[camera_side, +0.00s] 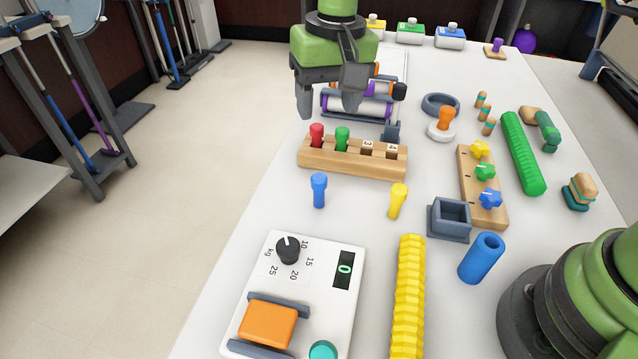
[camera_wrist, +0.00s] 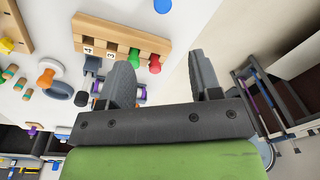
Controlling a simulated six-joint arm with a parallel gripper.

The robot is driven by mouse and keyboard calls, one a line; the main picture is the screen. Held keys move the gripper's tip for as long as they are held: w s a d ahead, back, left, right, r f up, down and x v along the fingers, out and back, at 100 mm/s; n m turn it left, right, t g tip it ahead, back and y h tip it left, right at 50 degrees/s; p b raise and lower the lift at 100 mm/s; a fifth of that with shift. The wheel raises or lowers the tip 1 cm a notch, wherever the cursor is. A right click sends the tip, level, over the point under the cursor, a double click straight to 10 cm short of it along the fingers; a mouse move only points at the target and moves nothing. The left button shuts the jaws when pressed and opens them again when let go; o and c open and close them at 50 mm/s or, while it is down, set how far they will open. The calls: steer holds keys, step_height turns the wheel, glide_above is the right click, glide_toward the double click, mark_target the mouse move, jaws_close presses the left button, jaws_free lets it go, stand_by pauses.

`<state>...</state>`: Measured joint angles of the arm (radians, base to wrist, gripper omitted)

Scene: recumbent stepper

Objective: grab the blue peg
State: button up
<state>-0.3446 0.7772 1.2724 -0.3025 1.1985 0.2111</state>
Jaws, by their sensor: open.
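The blue peg (camera_side: 318,190) stands upright on the white table, in front of the wooden peg block (camera_side: 350,163). Its rounded top also shows at the top edge of the wrist view (camera_wrist: 162,5). My gripper (camera_side: 328,108) is open and empty. In the side view it hangs above and behind the block, apart from the blue peg. In the wrist view its two fingers (camera_wrist: 160,62) are spread, with the block beyond their tips. The block holds a red peg (camera_side: 316,135) and a green peg (camera_side: 342,139); its holes marked 3 and 4 are empty.
A yellow peg (camera_side: 397,201) stands to the right of the blue one. A scale-like device (camera_side: 310,280) lies in front, with a yellow ridged rod (camera_side: 409,300) beside it. A grey square box (camera_side: 450,218) and blue cylinder (camera_side: 481,258) are at right. The table around the blue peg is clear.

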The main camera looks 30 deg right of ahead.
mark_target(319, 177)
steer(key=shift+g, duration=0.3)
steer(key=f, duration=0.3)
steer(key=a+f, duration=0.1)
steer(key=f, duration=0.4)
steer(key=shift+w+a+f, duration=0.35)
steer(key=shift+a+f, duration=0.05)
steer(key=shift+s+d+f, duration=0.1)
steer(key=shift+s+f, duration=0.05)
steer(key=shift+f, duration=0.9)
steer(key=shift+s+f, duration=0.15)
steer(key=shift+f, duration=0.85)
steer(key=shift+s+d+f, duration=0.1)
steer(key=shift+s+f, duration=0.05)
steer(key=shift+f, duration=0.9)
steer(key=c, duration=1)
